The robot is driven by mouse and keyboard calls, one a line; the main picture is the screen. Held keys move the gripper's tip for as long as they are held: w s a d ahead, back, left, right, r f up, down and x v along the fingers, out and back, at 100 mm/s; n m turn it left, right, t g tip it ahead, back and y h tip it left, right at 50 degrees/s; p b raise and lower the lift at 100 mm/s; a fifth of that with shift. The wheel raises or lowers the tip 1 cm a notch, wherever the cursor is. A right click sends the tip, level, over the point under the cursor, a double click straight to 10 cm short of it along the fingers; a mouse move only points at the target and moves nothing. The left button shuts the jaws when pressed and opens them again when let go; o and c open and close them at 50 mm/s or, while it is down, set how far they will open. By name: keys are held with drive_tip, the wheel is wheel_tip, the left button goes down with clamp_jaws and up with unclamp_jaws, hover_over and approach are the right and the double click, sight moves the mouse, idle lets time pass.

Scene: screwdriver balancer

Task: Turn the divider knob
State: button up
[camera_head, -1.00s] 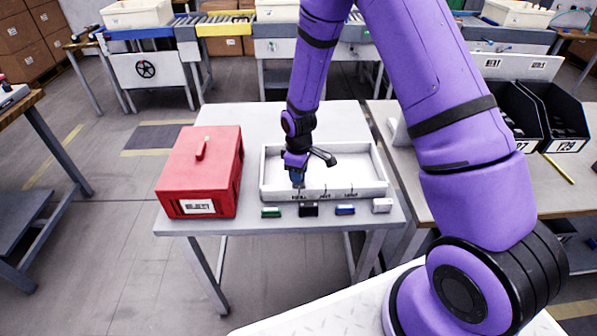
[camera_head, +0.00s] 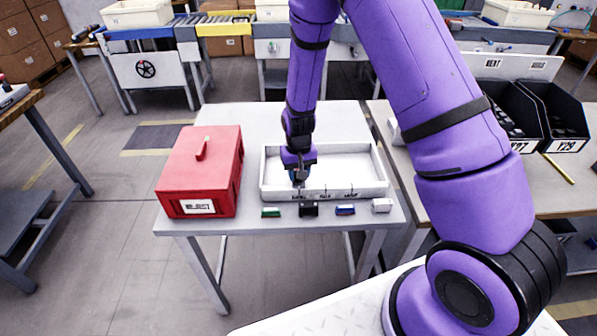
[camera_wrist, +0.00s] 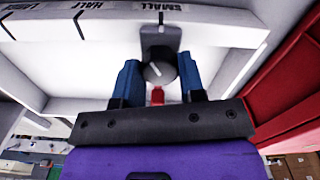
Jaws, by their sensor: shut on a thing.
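The divider knob (camera_wrist: 159,72) is a dark round knob with a white pointer line, on a dark bracket below the SMALL label (camera_wrist: 160,8) in the wrist view. My gripper (camera_wrist: 160,80) has its two blue fingers on either side of the knob, shut on it. In the head view my gripper (camera_head: 299,180) points down at the front wall of the white tray (camera_head: 350,190), left of its middle. The arm hides the knob there. The pointer line slants slightly. HALF and LARGE labels also show in the wrist view.
A red reject box (camera_head: 200,175) stands close to the left of the tray. Green, black, blue and white small blocks sit along the table's front edge. Black bins (camera_head: 555,115) stand on the right-hand table. The tray's floor looks clear.

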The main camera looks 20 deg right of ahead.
drive_tip(key=shift+m, duration=1.6)
drive_tip(key=o, duration=0.9)
drive_tip(key=shift+o, duration=0.2)
wheel_tip(320, 180, up, 11)
